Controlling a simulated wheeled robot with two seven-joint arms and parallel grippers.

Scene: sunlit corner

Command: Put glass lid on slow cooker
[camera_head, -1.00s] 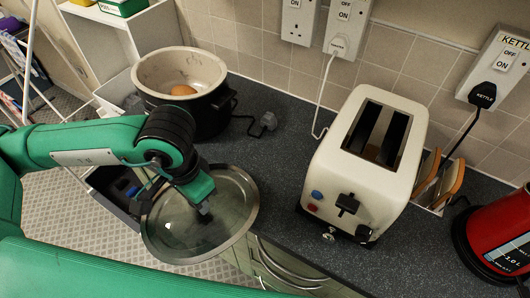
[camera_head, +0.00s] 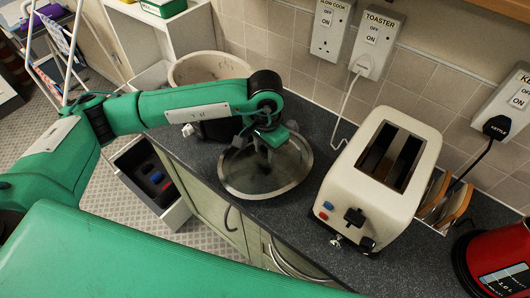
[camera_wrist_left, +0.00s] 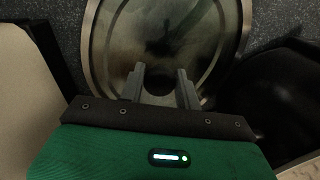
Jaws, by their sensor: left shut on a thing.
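The round glass lid (camera_head: 240,172) with a metal rim is in front of the slow cooker and left of the toaster, at the worktop's front edge. My left gripper (camera_head: 263,150) reaches down over its middle and is shut on it. In the left wrist view the lid (camera_wrist_left: 125,40) fills the middle beneath the gripper fingers (camera_wrist_left: 160,88); the grip point is dark. The slow cooker (camera_head: 183,72) stands uncovered behind, with a pale inner pot and black body. My left arm crosses in front of it and hides much of it. My right gripper is not in view.
A cream toaster (camera_head: 343,188) stands close to the right of the lid. A red kettle (camera_head: 490,262) is at the far right. Wall sockets and a white toaster cable (camera_head: 346,112) are behind.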

